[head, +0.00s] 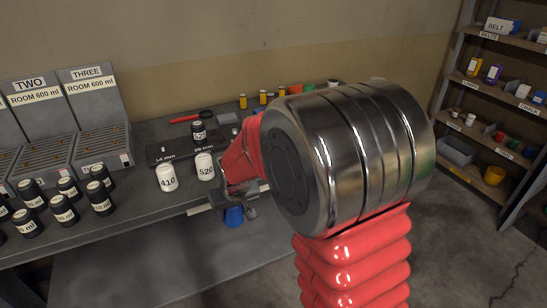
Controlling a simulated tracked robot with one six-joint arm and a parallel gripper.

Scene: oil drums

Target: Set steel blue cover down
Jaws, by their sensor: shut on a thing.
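The steel blue cover (234,217) shows as a small blue shape just in front of the bench's front edge. My gripper (234,206) is right above it and appears shut on it, though the jaws are small and partly hidden by my red-sleeved arm. The cover is below the level of the bench top in the picture. I cannot tell whether it touches anything else.
On the bench (130,222) stand white canisters marked 410 (167,179) and 520 (205,167), a black canister (199,132) on a dark plate, and several black canisters at left. Sloped racks (95,120) stand behind. Shelves (500,95) are at right.

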